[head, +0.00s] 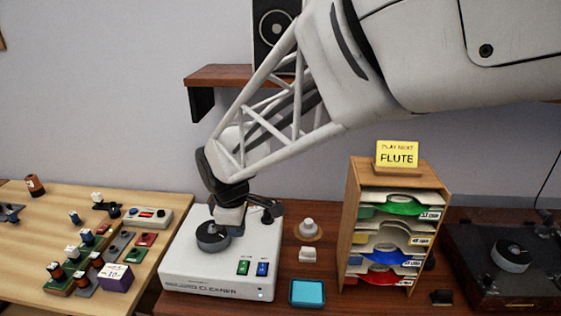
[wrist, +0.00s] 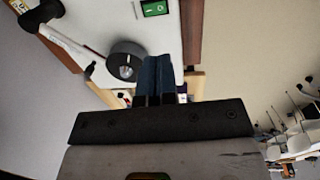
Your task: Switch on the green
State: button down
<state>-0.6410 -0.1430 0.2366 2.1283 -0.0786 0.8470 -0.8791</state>
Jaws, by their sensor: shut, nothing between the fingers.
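The green switch (head: 244,267) is a small rocker on top of the white record cleaner (head: 190,283), left of a blue switch (head: 263,269). In the wrist view the green switch (wrist: 155,8) shows at the top edge, with pale marks on it. Its rocker position is too small to tell. My gripper (head: 230,228) is shut and empty over the back of the cleaner, beside the dark round hub (head: 210,240). In the wrist view its fingers (wrist: 156,62) are together, apart from the green switch. The hub (wrist: 126,60) lies just left of them there.
A wooden rack (head: 350,225) of coloured sleeves stands right of the cleaner. A teal pad (head: 307,292) and a white knob (head: 307,225) lie between them. A turntable (head: 480,265) is at far right. A light table (head: 30,265) with several small parts is at left.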

aim_at(244, 262)
jog(key=shift+w, duration=0.1)
jog(key=shift+w+a+t, duration=0.1)
jog(key=shift+w+t, duration=0.2)
jog(key=shift+w, duration=0.35)
jog(key=shift+f, duration=0.15)
jog(key=f, duration=0.4)
jog(key=w+f, duration=0.1)
jog(key=f, duration=0.4)
jog(key=w+f, duration=0.1)
jog(key=f, duration=0.3)
jog(key=shift+f, duration=0.35)
